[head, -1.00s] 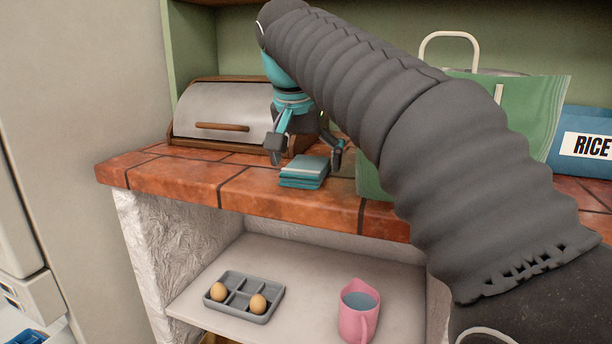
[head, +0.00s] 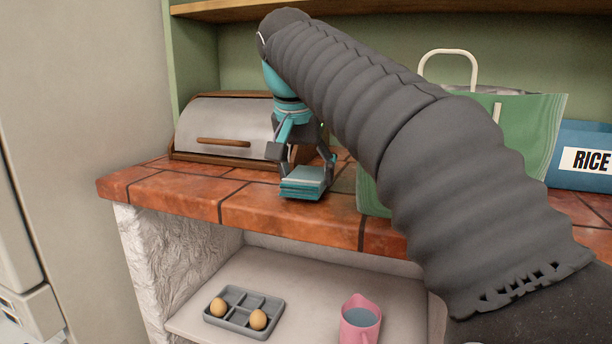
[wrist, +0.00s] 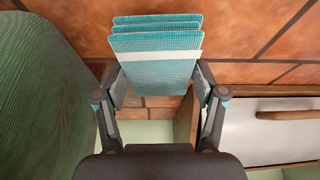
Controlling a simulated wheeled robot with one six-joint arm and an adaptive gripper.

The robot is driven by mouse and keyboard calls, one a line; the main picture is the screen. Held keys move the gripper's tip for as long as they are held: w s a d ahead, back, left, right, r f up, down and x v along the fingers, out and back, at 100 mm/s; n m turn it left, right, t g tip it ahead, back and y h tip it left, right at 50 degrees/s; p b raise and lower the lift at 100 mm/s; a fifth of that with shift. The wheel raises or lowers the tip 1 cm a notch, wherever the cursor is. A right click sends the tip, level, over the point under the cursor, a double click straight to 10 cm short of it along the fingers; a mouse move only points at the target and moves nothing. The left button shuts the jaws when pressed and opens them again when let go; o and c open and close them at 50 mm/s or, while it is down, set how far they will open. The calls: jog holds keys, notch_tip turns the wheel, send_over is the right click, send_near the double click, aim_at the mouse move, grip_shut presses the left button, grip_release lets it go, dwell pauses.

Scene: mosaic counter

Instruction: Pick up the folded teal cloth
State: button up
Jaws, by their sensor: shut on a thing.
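The folded teal cloth (head: 303,184) is a small layered stack at the front of the tiled counter, below my gripper. In the wrist view the cloth (wrist: 155,70) shows its folded layers and a pale stripe across it. My gripper (head: 306,172) is shut on the cloth, with one finger at each side of it. Both fingers also show against the cloth's sides in the wrist view (wrist: 158,85). I cannot tell whether the cloth is clear of the counter.
A bread box (head: 222,128) stands behind to the left. A green bag (head: 530,125) and a blue rice package (head: 583,150) stand to the right. On the shelf below are a grey egg tray (head: 244,296) with two eggs and a pink jug (head: 360,318). The counter's left front is clear.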

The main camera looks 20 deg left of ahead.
aim_at(306, 175)
notch_tip(306, 175, up, 7)
jog(key=p, duration=0.3)
jog(key=shift+r, duration=0.95)
jog(key=shift+o, duration=1.4)
jog(key=shift+c, duration=1.3)
jog(key=shift+s, duration=0.1)
